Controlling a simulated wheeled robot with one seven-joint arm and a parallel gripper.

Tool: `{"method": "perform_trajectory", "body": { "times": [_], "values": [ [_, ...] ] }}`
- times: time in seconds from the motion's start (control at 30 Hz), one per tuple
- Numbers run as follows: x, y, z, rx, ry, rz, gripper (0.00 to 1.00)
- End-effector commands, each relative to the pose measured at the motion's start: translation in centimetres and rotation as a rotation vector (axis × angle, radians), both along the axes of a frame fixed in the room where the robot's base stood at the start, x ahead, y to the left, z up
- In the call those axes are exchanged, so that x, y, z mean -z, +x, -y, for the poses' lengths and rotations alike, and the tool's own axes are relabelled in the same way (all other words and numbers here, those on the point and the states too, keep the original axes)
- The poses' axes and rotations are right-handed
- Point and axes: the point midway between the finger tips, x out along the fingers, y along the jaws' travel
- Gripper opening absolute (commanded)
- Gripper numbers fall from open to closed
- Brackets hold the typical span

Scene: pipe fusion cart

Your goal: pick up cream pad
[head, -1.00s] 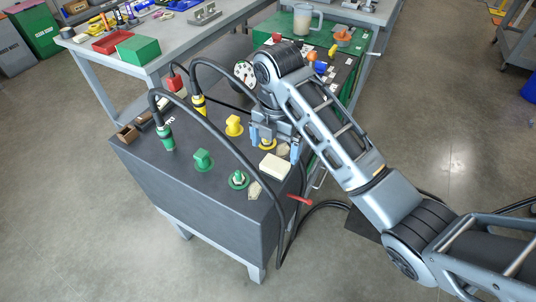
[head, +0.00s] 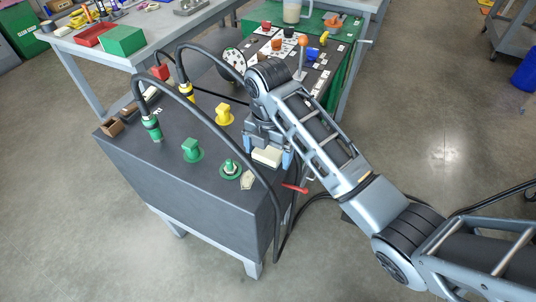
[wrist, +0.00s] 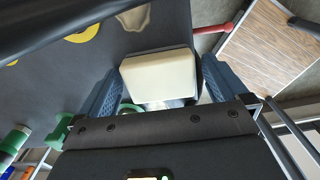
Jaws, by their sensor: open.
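The cream pad (head: 267,157) is a pale, rounded block near the right edge of the dark cart top. In the head view it shows just in front of my gripper, its far side partly covered. My gripper (head: 268,160) is over it, pointing down. In the wrist view the pad (wrist: 160,72) lies between the two blue fingers of my gripper (wrist: 160,85). The fingers are apart, one on each side, with a narrow dark gap by the left one. I cannot tell whether either finger touches it.
A green round fitting (head: 230,168), a green square knob (head: 191,150) and a yellow knob (head: 224,115) stand nearby. Black cables arch over the cart from a green plug (head: 152,128) and a yellow plug (head: 187,92). A red lever (head: 295,188) juts out at the cart's right side.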

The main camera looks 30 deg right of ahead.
Motion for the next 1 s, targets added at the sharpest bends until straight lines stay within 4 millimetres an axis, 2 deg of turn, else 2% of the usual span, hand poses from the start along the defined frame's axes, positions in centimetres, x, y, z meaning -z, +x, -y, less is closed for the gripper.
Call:
{"method": "perform_trajectory", "body": {
  "times": [0.1,0.63,1.0],
  "values": [
    [-0.02,0.0,0.0,0.0,0.0,0.0,0.99],
    [-0.04,0.01,-0.01,0.0,0.0,0.0,0.49],
    [-0.55,0.06,0.0,0.0,0.001,0.002,0.49]
  ]
}}
